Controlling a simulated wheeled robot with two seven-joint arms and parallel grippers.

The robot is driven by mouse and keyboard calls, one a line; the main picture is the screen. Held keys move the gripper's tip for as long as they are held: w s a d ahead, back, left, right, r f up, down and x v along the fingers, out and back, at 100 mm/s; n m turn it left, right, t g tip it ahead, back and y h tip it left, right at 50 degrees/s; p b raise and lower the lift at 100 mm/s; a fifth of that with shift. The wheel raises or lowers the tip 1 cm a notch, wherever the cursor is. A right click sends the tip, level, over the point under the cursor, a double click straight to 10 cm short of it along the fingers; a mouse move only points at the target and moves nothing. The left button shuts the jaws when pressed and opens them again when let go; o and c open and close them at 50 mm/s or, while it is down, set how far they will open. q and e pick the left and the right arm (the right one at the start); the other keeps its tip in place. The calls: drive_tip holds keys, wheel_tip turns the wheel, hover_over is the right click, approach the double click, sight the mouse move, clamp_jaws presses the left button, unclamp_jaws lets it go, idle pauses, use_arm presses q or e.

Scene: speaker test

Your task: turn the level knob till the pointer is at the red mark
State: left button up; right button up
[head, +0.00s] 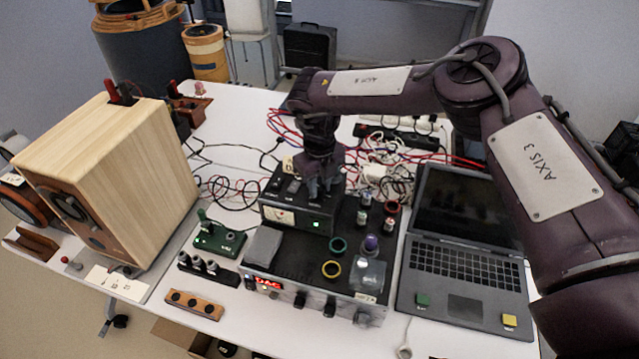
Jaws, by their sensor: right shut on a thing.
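My right arm comes in from the right, and its gripper (322,190) points down onto the top of a small black unit (292,216). The unit has a lit meter window (279,214) and a green light on its front. The right gripper is shut on the level knob, which its fingers and wrist hide. The knob's pointer and the red mark cannot be made out. My left gripper is not in view.
The black unit stands on a larger device with a red display (268,283), loose rings and small jars. A wooden speaker (125,180) stands left, an open laptop (463,262) right. Tangled cables (380,165) lie behind. A green box (219,240) is nearby.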

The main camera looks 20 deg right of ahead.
sight(320, 187)
drive_tip(key=m, duration=0.4)
drive_tip(key=shift+w+m, duration=0.1)
drive_tip(key=shift+m, duration=0.2)
drive_tip(key=m, duration=0.4)
drive_tip(key=shift+m, duration=0.3)
drive_tip(key=m, duration=0.4)
drive_tip(key=shift+r+m, duration=0.1)
drive_tip(key=shift+m, duration=0.2)
drive_tip(key=shift+m+p, duration=0.5)
drive_tip(key=shift+m, duration=1.3)
drive_tip(key=o, duration=1)
wheel_tip(320, 187, up, 8)
drive_tip(key=shift+f+p, duration=0.15)
drive_tip(key=shift+p, duration=0.55)
